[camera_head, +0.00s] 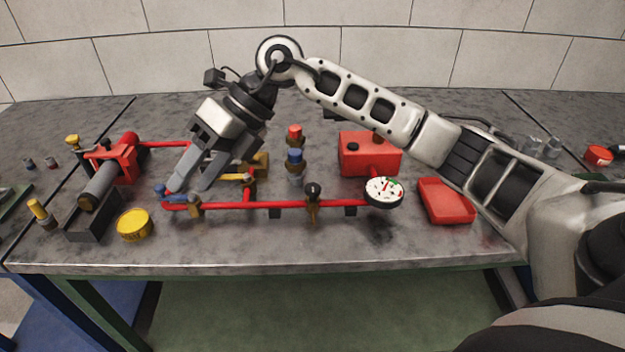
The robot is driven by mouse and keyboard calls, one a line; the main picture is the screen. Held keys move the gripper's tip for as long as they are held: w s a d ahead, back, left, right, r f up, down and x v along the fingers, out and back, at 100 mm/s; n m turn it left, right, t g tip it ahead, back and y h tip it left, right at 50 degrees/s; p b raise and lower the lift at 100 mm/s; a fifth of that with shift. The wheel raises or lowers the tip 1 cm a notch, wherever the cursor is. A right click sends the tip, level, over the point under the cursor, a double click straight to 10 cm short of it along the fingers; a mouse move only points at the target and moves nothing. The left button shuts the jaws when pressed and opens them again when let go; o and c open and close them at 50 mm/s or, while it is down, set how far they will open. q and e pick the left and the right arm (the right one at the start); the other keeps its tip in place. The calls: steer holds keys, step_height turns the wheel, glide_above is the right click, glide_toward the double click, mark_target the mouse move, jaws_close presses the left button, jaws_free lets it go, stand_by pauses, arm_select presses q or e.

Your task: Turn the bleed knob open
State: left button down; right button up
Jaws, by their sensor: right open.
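My right gripper (189,188) reaches in from the right over the red pipe assembly and points down to the left. Its two grey fingers are apart, with nothing seen held between them. A small blue knob-like part (160,190) shows at the left end of the red pipe (285,205), close beside the left fingertip; contact cannot be told. A black-topped brass valve (313,192) stands farther right on the pipe. No label shows which part is the bleed knob. The fingers hide part of the pipework behind them. My left gripper is not in view.
A red pump with a grey motor (100,185) stands at the left, with a yellow round can (134,224) in front. A white gauge (384,190), red box (369,155) and red tray (446,202) are at the right. The table's front strip is clear.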

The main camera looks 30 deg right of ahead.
steer(key=w+d+r+m+h, duration=0.15)
steer(key=d+h, duration=0.45)
steer(key=d, duration=0.7)
steer(key=r+m+h, duration=0.2)
steer(key=h, duration=0.1)
glide_above(313, 187)
steer(key=shift+n, duration=0.25)
step_height(313, 187, down, 16)
steer(key=shift+r, duration=0.15)
steer(key=c, duration=1)
